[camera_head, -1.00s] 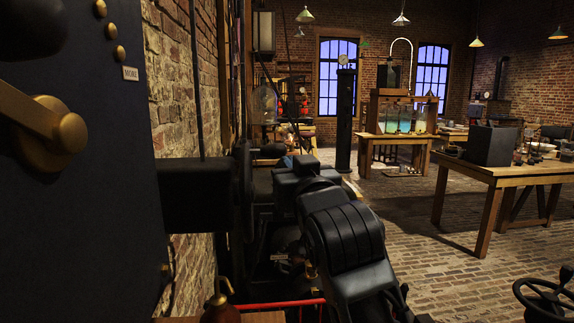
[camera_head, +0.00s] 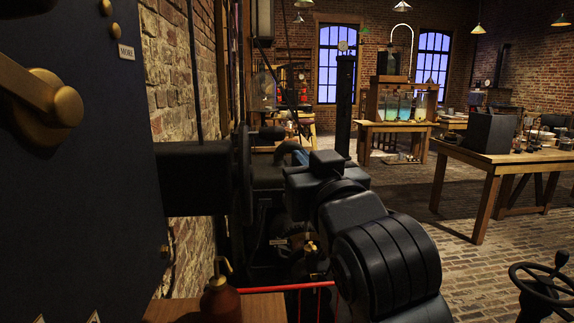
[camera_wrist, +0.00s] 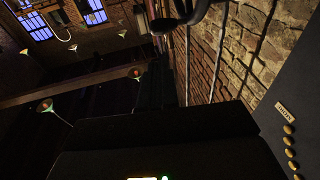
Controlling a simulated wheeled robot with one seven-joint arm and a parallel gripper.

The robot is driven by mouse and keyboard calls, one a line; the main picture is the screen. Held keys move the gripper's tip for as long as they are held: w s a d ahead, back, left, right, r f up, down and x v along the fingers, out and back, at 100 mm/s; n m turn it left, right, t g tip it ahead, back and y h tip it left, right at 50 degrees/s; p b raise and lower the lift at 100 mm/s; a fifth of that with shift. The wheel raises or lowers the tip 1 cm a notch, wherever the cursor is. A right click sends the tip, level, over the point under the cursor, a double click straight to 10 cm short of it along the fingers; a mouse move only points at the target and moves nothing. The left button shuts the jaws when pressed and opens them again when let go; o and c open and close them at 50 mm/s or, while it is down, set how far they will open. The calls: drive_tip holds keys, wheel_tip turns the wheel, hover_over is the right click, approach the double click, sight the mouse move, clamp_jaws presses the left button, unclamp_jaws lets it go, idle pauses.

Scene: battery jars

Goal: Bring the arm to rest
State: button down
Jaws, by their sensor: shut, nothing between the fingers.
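My arm's black links (camera_head: 385,262) fill the lower middle of the head view, bent beside the brick wall. A blocky link (camera_head: 326,165) sits farther along. I cannot make out my gripper in the head view. In the wrist view my gripper (camera_wrist: 158,82) is a dark shape above a broad dark body, with its fingers shut and nothing seen between them. The picture there is very dark and turned on its side.
A dark panel (camera_head: 75,190) with a brass lever (camera_head: 45,108) and a "MORE" label stands close on the left. A red bottle (camera_head: 221,298) is low in front. A wooden table (camera_head: 490,163) stands right, a handwheel (camera_head: 545,285) below it. Brick floor between is open.

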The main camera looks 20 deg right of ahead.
drive_tip(key=s+f+n+g+y, duration=0.1)
drive_tip(key=s+f, duration=0.8)
drive_tip(key=f, duration=0.2)
drive_tip(key=s+f+n+g+y, duration=0.1)
drive_tip(key=s+f+y, duration=0.1)
drive_tip(key=s+f, duration=0.8)
drive_tip(key=s+f+g, duration=0.1)
drive_tip(key=s+f, duration=0.2)
drive_tip(key=s, duration=0.8)
drive_tip(key=s+f+g, duration=0.1)
drive_tip(key=s+f, duration=0.2)
drive_tip(key=s, duration=0.8)
drive_tip(key=shift+s+a, duration=0.15)
drive_tip(key=shift+s, duration=0.05)
drive_tip(key=c, duration=1.8)
unclamp_jaws()
drive_tip(key=shift+f, duration=0.1)
